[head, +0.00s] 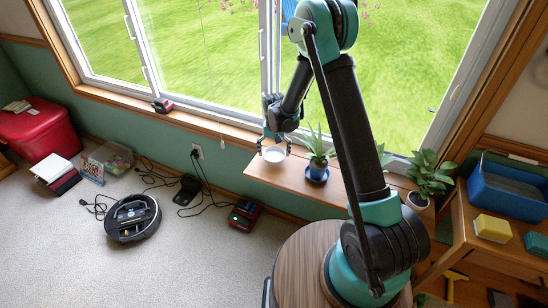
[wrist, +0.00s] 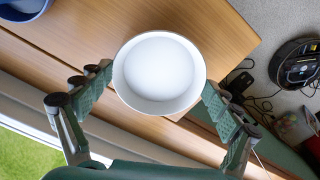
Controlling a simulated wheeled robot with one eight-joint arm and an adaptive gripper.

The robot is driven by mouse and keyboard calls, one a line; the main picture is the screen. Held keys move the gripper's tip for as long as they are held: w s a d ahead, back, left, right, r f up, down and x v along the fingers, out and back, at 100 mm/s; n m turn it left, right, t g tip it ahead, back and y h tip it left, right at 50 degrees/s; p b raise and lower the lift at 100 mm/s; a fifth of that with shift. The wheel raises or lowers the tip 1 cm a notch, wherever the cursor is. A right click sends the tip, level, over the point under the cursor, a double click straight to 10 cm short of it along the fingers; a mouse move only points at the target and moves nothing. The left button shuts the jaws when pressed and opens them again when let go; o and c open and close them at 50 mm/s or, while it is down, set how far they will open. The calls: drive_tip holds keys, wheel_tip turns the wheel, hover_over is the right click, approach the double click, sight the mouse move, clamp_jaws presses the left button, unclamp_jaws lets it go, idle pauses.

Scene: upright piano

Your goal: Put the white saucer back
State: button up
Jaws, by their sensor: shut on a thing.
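The white saucer (head: 274,155) is a round, shallow dish, seen over the left end of the wooden shelf (head: 270,176) below the window. In the wrist view the saucer (wrist: 158,72) looks empty, with its open side facing the camera. My gripper (head: 274,143) is shut on it, with one green finger against each side of the rim, as the wrist view shows (wrist: 157,86). I cannot tell whether the saucer's underside touches the shelf or hangs just above it.
A spiky potted plant (head: 317,158) in a blue pot stands on the shelf right of the saucer. A leafy plant (head: 430,175) stands further right. The window frame (head: 215,124) runs behind. A robot vacuum (head: 133,218) and cables lie on the floor to the left.

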sight(274, 157)
drive_tip(key=shift+f, duration=1.35)
drive_tip(key=o, duration=0.9)
drive_tip(key=shift+f, duration=0.15)
wheel_tip(274, 157, up, 12)
drive_tip(key=s+d+r+t, duration=0.1)
drive_tip(key=s+d+r, duration=0.4)
drive_tip(key=d, duration=0.4)
drive_tip(key=s+d+r+t, duration=0.1)
drive_tip(key=s+d, duration=0.7)
drive_tip(key=s, duration=0.3)
drive_tip(key=s+d+r+t, duration=0.2)
drive_tip(key=s+d, duration=0.7)
drive_tip(key=s, duration=0.2)
drive_tip(key=shift+s+r+m, duration=0.15)
drive_tip(key=shift+r+m, duration=0.1)
drive_tip(key=shift+m, duration=0.05)
